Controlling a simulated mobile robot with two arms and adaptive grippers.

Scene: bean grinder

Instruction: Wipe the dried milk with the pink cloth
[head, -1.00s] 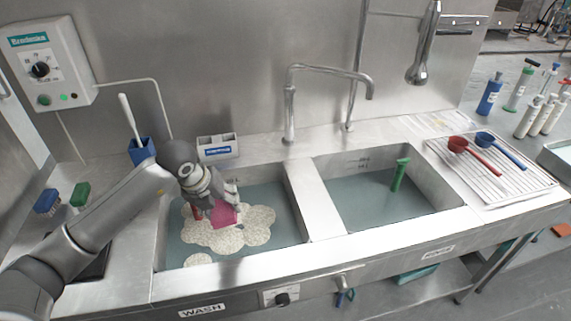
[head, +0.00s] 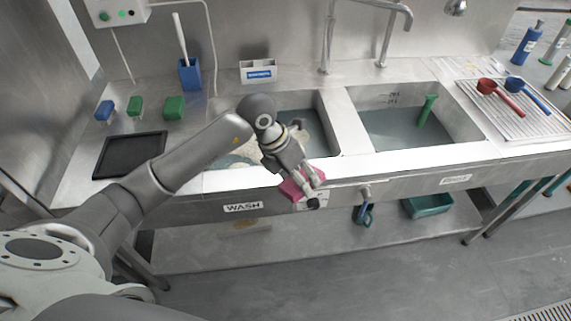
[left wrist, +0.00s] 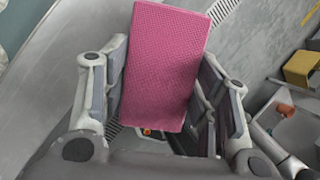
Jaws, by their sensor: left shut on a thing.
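The pink cloth (head: 291,189) is a thick block with a dimpled surface, which fills the upper middle of the left wrist view (left wrist: 165,65). My left gripper (head: 303,187) is shut on it, with a finger on either side in the left wrist view (left wrist: 163,92). Cloth and gripper are in front of the wash sink's front panel, outside the basin. The dried milk (head: 243,154) is a pale speckled patch in the wash sink (head: 335,140). My left arm and the sink's front rim hide much of it. My right gripper is in neither view.
The rinse sink (head: 470,125) at right holds a green object (head: 427,110). A black tray (head: 130,155) and several brushes, including a green one (head: 174,107), lie left of the wash sink. A knob (head: 366,193) sticks out of the front panel.

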